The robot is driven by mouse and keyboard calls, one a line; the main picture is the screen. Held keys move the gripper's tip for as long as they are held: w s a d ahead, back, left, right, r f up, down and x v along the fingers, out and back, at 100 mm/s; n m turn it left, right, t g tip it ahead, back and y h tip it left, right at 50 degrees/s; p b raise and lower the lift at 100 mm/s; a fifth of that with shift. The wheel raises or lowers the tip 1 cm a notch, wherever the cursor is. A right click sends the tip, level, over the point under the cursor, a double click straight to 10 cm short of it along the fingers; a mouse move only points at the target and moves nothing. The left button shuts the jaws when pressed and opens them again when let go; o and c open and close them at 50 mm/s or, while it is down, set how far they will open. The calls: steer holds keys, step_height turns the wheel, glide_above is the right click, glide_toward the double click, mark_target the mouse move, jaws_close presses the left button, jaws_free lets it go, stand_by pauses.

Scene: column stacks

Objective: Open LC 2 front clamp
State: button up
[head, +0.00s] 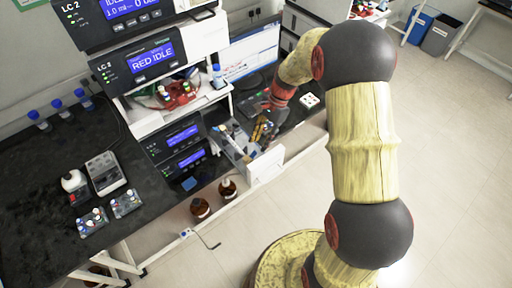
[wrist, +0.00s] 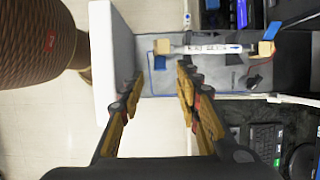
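My gripper (head: 264,130) is over an open drawer (head: 229,148) in the LC 2 stack. In the wrist view my gripper (wrist: 160,78) is open and empty, with its two yellow fingers apart. A white and blue column (wrist: 212,49) lies in the drawer between two tan clamps. The clamp nearer the white front panel, seemingly the front clamp (wrist: 162,46), is just beyond the fingertips in the picture. The other clamp (wrist: 265,48) is at the far right end. Whether the front clamp is shut or open is too small to tell.
The drawer's white front panel (wrist: 107,65) is close beside the left finger. A blue piece (wrist: 160,62) is by the front clamp. A monitor (head: 252,52) and a keyboard (wrist: 266,138) are near the drawer. Brown bottles (head: 200,207) stand below. The floor in front is clear.

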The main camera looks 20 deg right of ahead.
mark_target(250, 158)
steer(key=shift+x, duration=2.65)
steer(key=c, duration=0.3)
jaws_close()
